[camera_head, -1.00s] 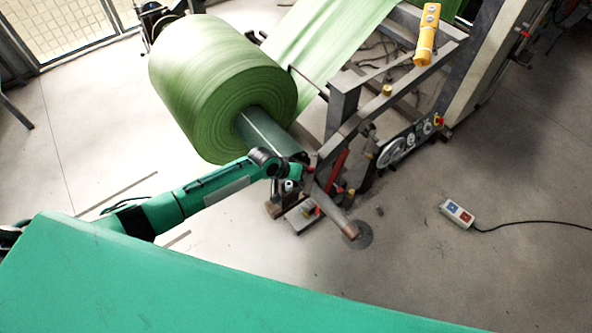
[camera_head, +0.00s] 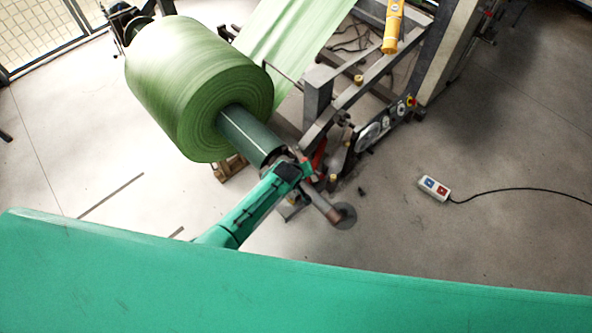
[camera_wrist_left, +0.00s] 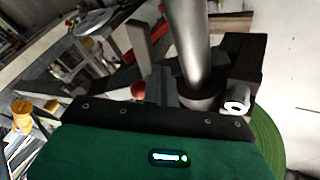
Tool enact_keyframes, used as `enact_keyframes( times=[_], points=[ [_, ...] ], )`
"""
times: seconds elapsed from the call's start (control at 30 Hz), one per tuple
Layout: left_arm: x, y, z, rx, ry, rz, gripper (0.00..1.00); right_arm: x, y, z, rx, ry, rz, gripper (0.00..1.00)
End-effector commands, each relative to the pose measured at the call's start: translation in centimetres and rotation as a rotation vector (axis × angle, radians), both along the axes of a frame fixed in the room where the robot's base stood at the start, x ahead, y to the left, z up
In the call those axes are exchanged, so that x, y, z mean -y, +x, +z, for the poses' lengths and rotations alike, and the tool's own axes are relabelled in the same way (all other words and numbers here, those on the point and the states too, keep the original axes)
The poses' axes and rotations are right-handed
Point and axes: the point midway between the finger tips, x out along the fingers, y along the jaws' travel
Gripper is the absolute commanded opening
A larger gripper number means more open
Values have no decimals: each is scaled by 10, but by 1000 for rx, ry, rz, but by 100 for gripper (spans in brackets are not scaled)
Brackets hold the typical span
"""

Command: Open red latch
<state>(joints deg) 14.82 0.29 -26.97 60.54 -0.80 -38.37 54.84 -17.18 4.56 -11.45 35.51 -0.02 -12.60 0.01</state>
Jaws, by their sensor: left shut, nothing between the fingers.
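A red latch part (camera_head: 319,158) shows at the machine frame near the end of the roll's shaft in the head view. A round red knob (camera_wrist_left: 138,90) shows in the left wrist view; I cannot tell if it belongs to the latch. My left gripper (camera_head: 305,174) is at the shaft end, beside the red part and partly over it. It is shut with nothing in it. Its fingertips are hard to make out, and contact with the latch cannot be told. My right gripper is not in view.
A large green roll (camera_head: 200,90) sits on a dark shaft (camera_head: 248,136). A metal bar (camera_head: 322,203) with a round end sticks out toward the open floor. A yellow control box (camera_head: 393,25) hangs above the frame. A socket box (camera_head: 434,188) with a cable lies on the floor at right.

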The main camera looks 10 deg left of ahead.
Motion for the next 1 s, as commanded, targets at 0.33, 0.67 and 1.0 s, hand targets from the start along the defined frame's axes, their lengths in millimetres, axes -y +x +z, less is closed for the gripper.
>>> enact_keyframes(
  times=[0.33, 0.67, 1.0],
  points=[
    [7, 3, 0, 1, 1, -3, 0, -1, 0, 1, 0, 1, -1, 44],
    [7, 3, 0, 1, 1, -3, 0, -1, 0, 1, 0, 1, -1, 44],
    [6, 3, 8, 1, 1, -3, 0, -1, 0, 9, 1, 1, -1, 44]
  ],
)
